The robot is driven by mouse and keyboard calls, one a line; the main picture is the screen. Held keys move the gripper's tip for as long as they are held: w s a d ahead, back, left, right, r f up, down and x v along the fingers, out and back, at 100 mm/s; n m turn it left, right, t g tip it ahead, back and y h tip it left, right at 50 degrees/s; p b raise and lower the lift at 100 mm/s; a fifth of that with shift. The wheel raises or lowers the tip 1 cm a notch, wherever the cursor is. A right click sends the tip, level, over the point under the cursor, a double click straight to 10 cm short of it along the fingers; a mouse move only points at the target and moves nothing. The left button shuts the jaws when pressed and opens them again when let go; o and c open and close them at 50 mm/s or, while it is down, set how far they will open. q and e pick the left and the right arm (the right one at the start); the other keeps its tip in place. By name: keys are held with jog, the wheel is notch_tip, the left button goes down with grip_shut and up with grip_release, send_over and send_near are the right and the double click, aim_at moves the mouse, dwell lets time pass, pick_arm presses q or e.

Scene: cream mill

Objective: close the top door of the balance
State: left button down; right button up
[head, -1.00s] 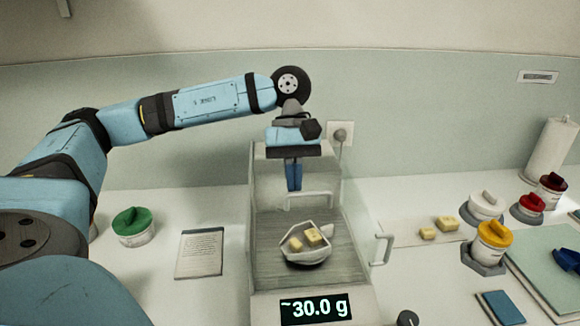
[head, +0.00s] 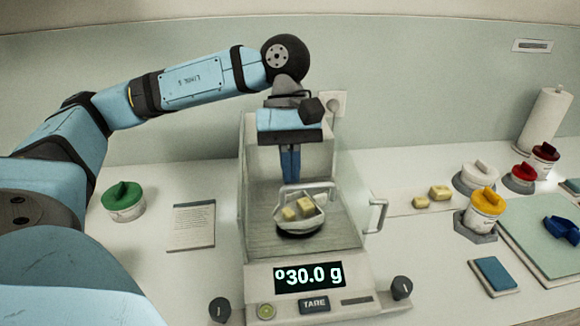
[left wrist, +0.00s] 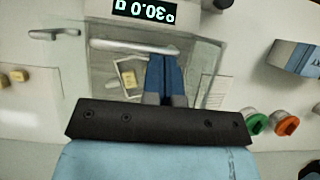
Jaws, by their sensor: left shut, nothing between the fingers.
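The balance (head: 352,262) stands in the middle of the head view, its display reading 30.0 g. The clear top door is hard to make out; its pale bar handle (head: 306,187) lies over the weighing dish (head: 315,216) in this view, with two yellow pieces in the dish. My left gripper (head: 290,178) points down, shut and empty, just behind the handle, near its left part. In the left wrist view, the fingers (left wrist: 166,62) are by the handle (left wrist: 130,47), on the side away from the display. I cannot tell whether they touch. My right gripper is not in view.
A side handle (head: 378,215) sticks out on the balance's right. Left are a card (head: 190,226) and a green-lidded jar (head: 123,202). Right are yellow pieces (head: 439,192), a yellow-lidded jar (head: 485,210) and a blue block (head: 493,275). A wall socket (head: 333,103) is behind.

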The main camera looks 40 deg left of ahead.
pick_arm(q)
jog(key=v, duration=1.3)
jog(key=shift+r+p, duration=0.3)
jog(key=shift+p, duration=0.05)
jog(key=shift+a+r, duration=0.1)
